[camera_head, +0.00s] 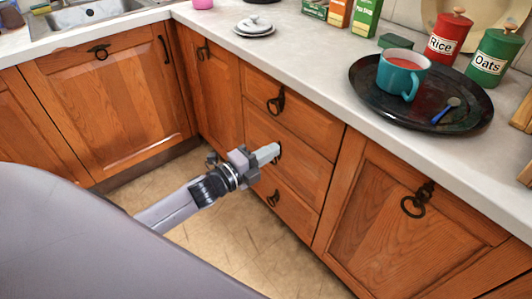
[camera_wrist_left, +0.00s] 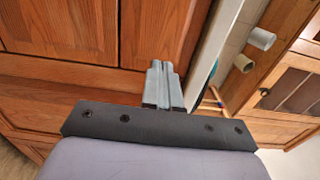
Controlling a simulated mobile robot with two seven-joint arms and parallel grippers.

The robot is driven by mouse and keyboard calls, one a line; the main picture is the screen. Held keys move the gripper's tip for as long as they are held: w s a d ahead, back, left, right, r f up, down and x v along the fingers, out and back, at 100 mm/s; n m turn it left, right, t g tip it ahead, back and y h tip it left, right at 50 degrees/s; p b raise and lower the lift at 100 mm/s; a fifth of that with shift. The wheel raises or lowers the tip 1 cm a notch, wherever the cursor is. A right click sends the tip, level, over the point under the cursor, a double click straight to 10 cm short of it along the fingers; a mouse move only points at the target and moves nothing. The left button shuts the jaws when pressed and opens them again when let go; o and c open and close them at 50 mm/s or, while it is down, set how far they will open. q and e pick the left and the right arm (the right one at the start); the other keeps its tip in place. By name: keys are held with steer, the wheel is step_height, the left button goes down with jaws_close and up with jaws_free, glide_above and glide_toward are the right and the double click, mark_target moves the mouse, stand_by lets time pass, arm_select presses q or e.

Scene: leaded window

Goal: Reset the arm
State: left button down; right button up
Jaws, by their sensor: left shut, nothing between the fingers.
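My left gripper (camera_head: 266,154) reaches in from the left in the head view, in front of the middle drawer (camera_head: 287,150) of the wooden drawer stack. Its fingers are shut with nothing held and partly cover that drawer's dark ring handle. Whether the fingertips touch the drawer I cannot tell. In the left wrist view the two fingers (camera_wrist_left: 160,72) lie side by side, closed, with wooden cabinet fronts behind them. My right gripper is in neither view.
The drawers look shut. The counter above carries a dark tray (camera_head: 450,118) with a teal mug (camera_head: 401,74) and a blue-handled spoon (camera_head: 446,110), red Rice (camera_head: 447,38) and green Oats (camera_head: 494,55) canisters, and a white lidded dish (camera_head: 254,25). The tiled floor (camera_head: 250,240) below is clear.

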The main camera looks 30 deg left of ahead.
arm_select(q)
steer(key=shift+s+a, duration=0.15)
steer(key=shift+s, duration=0.25)
steer(key=shift+s, duration=0.1)
steer(key=s+d+f+n+g+y+p, duration=0.2)
steer(key=s+f+n+g+p, duration=0.1)
steer(key=s+n, duration=0.7)
steer(key=s+d+f+n+g+y+p, duration=0.2)
steer(key=s+f+n+g+p, duration=0.1)
steer(key=s+n, duration=0.7)
steer(key=shift+s+d+f+y+p, duration=0.3)
steer(key=shift+s+f+y+p, duration=0.15)
steer(key=shift+s, duration=0.5)
